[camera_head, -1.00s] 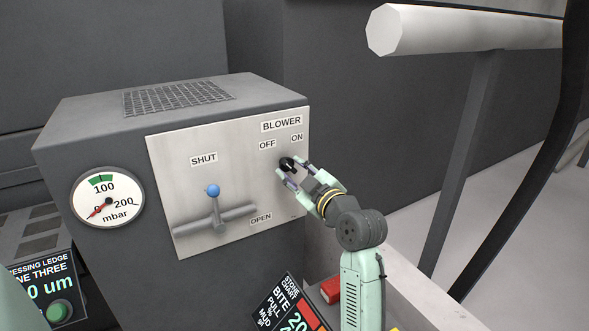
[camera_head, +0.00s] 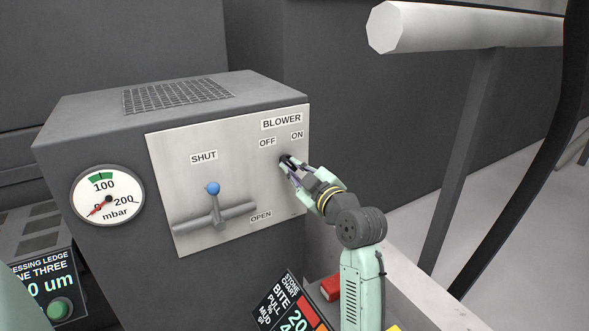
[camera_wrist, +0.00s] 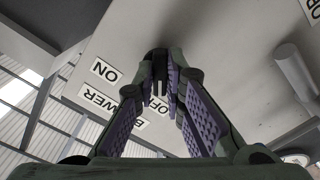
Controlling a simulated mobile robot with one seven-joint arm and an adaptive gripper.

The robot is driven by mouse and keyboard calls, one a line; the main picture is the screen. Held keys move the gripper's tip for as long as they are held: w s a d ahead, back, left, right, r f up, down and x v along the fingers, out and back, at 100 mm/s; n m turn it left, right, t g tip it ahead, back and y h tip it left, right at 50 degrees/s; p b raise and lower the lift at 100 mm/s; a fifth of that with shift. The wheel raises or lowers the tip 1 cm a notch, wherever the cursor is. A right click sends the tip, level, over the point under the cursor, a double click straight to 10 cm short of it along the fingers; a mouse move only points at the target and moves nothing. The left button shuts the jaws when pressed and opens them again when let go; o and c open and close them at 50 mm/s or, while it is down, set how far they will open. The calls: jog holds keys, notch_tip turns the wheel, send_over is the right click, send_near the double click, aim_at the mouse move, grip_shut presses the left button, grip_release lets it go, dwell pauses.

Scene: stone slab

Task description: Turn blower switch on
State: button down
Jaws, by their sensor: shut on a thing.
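The blower switch is a small black knob (camera_head: 284,160) on the pale metal panel (camera_head: 230,160), below the OFF and ON labels and the BLOWER label. My gripper (camera_head: 288,167) reaches in from the lower right and is shut on the knob. In the wrist view the dark knob (camera_wrist: 159,68) shows between the two purple-padded fingers, with the ON label to its left and the OFF label beside it.
A blue-tipped lever (camera_head: 213,189) stands left of the switch, between the SHUT and OPEN labels. A round pressure gauge (camera_head: 107,196) is at the left with its needle near zero. A pale horizontal beam (camera_head: 460,30) and its post are at the right.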

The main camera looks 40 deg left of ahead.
jog(key=m+p, duration=0.1)
jog(key=m, duration=0.3)
jog(key=shift+r+m+p, duration=0.1)
jog(key=shift+m+p, duration=0.3)
jog(key=m+p, duration=0.1)
jog(key=m, duration=0.2)
jog(key=shift+m+p, duration=0.3)
jog(key=shift+p, duration=0.1)
jog(key=m+p, duration=0.2)
jog(key=m, duration=0.2)
jog(key=shift+p, duration=0.4)
jog(key=shift+m+p, duration=1)
jog(key=shift+m, duration=0.7)
jog(key=c, duration=1.7)
grip_release()
jog(key=shift+o, duration=0.2)
